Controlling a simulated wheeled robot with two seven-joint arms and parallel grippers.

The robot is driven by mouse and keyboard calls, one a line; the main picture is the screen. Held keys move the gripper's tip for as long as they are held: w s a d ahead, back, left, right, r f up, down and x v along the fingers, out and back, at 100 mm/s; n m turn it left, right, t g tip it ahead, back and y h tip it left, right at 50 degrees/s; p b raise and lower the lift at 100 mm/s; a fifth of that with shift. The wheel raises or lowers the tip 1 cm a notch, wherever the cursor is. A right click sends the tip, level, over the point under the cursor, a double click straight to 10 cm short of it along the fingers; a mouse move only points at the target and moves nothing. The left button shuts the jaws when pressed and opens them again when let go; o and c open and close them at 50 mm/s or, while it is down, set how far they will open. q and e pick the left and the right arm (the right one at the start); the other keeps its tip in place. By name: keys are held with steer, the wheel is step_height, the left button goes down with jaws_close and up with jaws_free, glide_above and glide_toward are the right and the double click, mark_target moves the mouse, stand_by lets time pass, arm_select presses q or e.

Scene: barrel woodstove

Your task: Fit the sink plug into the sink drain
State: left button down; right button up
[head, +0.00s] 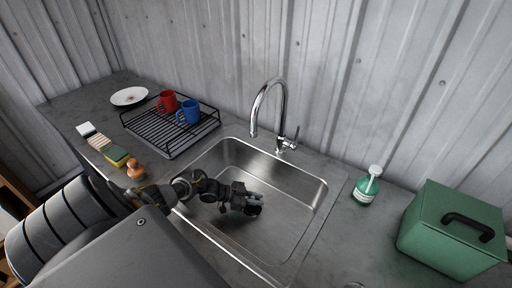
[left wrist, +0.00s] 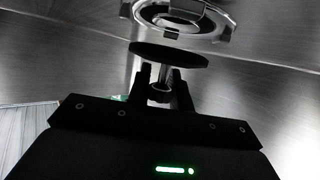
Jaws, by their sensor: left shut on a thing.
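The steel sink (head: 312,191) is set into the grey counter. My left gripper (head: 246,198) reaches down into the basin. In the left wrist view its two fingers (left wrist: 162,88) are shut on the stem of the sink plug, a flat black disc (left wrist: 168,55). In the head view the plug (head: 255,210) is a small dark shape at the fingertips. The sink drain (left wrist: 185,14) is a shiny metal ring just beyond the disc in the left wrist view, cut by the top edge. A gap shows between them. In the head view the drain is hidden. My right gripper is out of sight.
A chrome faucet (head: 270,105) arches over the sink's back edge. A black dish rack (head: 170,128) with red and blue mugs stands left. A soap bottle (head: 366,186) and a green box (head: 450,232) stand right. Sponges (head: 117,155) and an orange-brown item (head: 135,169) lie on the left counter.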

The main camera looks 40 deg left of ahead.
arm_select(q)
steer(key=shift+f+b, duration=0.35)
steer(key=shift+f, duration=0.15)
steer(key=shift+r, duration=0.1)
steer(key=c, duration=1.3)
jaws_free()
steer(key=shift+o, duration=0.2)
steer(key=shift+r, duration=0.1)
steer(key=shift+r+p, duration=0.3)
steer(key=shift+p, duration=0.15)
steer(key=shift+r+p, duration=0.55)
steer(key=shift+p, duration=0.1)
steer(key=p+v, duration=0.2)
steer(key=v, duration=0.9)
steer(key=shift+s+a+f+p, duration=0.2)
steer(key=shift+s+a+p, duration=0.1)
steer(key=shift+a+p, duration=0.1)
steer(key=shift+d, duration=0.1)
